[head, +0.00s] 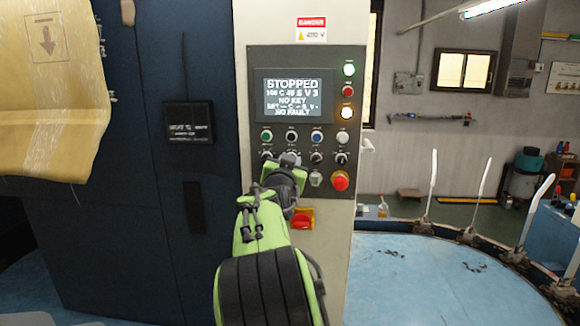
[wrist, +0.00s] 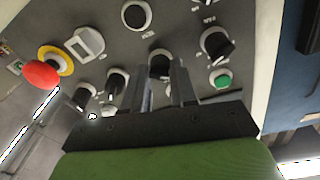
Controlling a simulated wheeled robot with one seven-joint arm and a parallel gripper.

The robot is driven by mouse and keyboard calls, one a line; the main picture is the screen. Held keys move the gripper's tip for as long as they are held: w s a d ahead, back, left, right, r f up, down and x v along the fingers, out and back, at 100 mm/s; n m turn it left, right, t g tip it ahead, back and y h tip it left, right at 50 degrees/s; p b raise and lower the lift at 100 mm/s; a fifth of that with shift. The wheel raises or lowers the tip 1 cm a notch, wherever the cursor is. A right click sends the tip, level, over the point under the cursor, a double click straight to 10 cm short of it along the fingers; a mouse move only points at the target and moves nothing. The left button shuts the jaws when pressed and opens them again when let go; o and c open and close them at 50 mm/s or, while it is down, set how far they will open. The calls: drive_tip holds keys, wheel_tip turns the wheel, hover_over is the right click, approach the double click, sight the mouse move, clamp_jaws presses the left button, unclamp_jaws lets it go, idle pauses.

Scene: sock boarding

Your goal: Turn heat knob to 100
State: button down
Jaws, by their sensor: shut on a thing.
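My gripper (head: 287,165) is up against the lower rows of controls on the panel. In the wrist view, its two fingers (wrist: 161,88) stand either side of a black knob (wrist: 160,62) and are shut on it. It is the second knob from the left in its row as the head view shows it, where my gripper partly hides it. Its label and pointer are too small or covered to read. The display (head: 293,98) shows "STOPPED", a line that seems to begin with 100 C, "NO KEY", a blurred setting line and "NO FAULT".
Neighbouring black knobs (wrist: 216,45) stand close on both sides. A green button (wrist: 221,79) is near the fingers. A red emergency stop (head: 340,181) is to the right, and a red and yellow switch (head: 301,218) is below. A blue round table (head: 400,275) stands right of the cabinet.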

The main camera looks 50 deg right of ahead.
drive_tip(key=c, duration=0.9)
unclamp_jaws()
drive_tip(key=shift+w, duration=0.1)
drive_tip(key=shift+a, duration=0.1)
drive_tip(key=b+v, duration=0.4)
drive_tip(key=v, duration=1.1)
drive_tip(key=shift+s+a+f+b, duration=0.1)
drive_tip(key=shift+s+a+b, duration=0.1)
drive_tip(key=shift+s+b, duration=0.15)
